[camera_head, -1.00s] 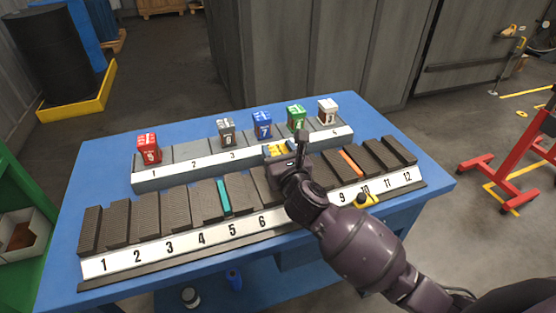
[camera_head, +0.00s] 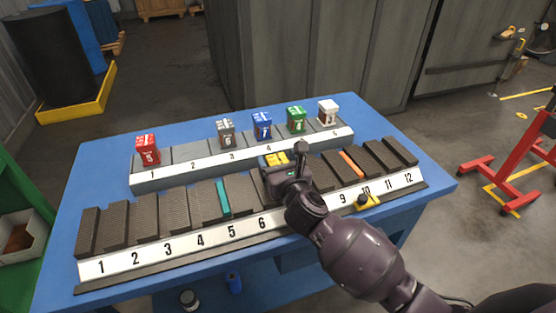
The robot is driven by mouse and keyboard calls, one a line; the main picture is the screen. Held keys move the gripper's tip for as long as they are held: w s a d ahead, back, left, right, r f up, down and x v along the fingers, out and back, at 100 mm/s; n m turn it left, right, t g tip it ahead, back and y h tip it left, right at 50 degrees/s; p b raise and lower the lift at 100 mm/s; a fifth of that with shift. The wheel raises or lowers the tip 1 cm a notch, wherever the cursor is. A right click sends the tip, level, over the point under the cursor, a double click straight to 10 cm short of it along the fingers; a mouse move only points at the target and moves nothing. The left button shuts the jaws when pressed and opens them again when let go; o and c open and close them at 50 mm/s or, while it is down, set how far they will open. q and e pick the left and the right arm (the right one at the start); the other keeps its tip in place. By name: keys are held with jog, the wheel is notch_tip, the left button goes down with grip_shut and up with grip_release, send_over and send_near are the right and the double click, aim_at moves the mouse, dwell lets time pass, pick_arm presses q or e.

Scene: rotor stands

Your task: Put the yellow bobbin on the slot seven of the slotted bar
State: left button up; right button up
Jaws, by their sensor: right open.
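The slotted bar (camera_head: 130,258) runs along the front of the blue table, its white strip numbered 1 to 12, with dark grey ridged blocks behind it. My right gripper (camera_head: 277,171) is over the bar around slots seven and eight, open, hiding those numbers. A small yellow piece (camera_head: 276,159) shows at the gripper's far side; it may be the yellow bobbin, and I cannot tell whether it touches the fingers or the bar. A teal piece (camera_head: 223,199) stands near slot five and an orange piece (camera_head: 351,163) near slot ten. My left gripper is not in view.
A numbered back rack (camera_head: 180,180) carries red (camera_head: 148,150), grey (camera_head: 226,132), blue (camera_head: 262,125), green (camera_head: 296,119) and white (camera_head: 328,111) cubes. A yellow and black item (camera_head: 367,202) is at the bar's front edge near ten. A red stand (camera_head: 515,172) is on the right.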

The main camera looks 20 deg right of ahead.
jog(key=shift+r, duration=0.2)
jog(key=s, duration=1.2)
jog(key=shift+d, duration=0.2)
